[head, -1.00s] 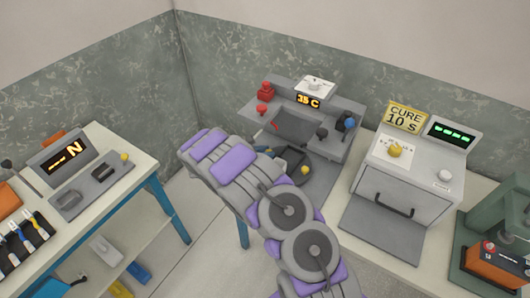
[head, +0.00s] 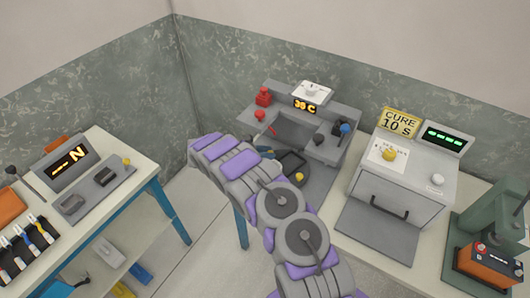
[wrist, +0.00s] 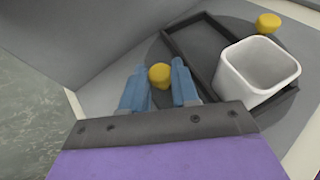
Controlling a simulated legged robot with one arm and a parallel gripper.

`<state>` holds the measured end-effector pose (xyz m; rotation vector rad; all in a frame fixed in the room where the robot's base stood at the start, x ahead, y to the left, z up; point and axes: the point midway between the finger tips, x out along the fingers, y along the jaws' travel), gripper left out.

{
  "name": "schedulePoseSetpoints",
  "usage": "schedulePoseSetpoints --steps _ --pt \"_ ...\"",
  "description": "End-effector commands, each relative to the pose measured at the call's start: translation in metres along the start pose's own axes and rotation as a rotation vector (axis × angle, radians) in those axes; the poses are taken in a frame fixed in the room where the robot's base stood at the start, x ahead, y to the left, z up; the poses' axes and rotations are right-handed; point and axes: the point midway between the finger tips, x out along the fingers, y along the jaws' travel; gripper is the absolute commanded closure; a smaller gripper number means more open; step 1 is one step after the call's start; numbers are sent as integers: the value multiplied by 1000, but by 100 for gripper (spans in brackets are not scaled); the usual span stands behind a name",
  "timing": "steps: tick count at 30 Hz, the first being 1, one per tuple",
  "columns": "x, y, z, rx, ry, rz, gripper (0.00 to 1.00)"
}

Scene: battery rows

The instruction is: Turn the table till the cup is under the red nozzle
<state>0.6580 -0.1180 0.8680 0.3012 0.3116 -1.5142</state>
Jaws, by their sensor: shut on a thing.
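In the wrist view, my gripper (wrist: 159,88) has its blue fingers on either side of a round yellow knob (wrist: 159,73), gripping it. The knob stands at the near edge of the dark turntable (wrist: 205,28). A white, square-sided cup (wrist: 260,68) stands upright on the table, to the right of my fingers. A second yellow knob (wrist: 268,22) is beyond the cup. In the head view, a red nozzle fitting (head: 260,115) is at the left of the grey station.
A blue fitting (head: 345,129) and a dark one (head: 319,140) are at the station's right. The cure oven (head: 403,190) stands to the right. A bench with tools (head: 100,175) is at the left, with floor between.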

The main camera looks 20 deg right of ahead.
Motion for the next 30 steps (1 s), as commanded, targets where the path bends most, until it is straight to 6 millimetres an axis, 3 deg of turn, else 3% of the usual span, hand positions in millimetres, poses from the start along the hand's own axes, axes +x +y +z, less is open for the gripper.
schedulePoseSetpoints --steps 14,15,17,26,30 --pt "0 2 2 14 0 -24 100" --pt "0 2 2 14 0 -24 69" --pt "0 2 2 14 1 -25 63" --pt "-1 1 2 13 1 -28 63" --pt "-15 2 3 14 0 -26 63"
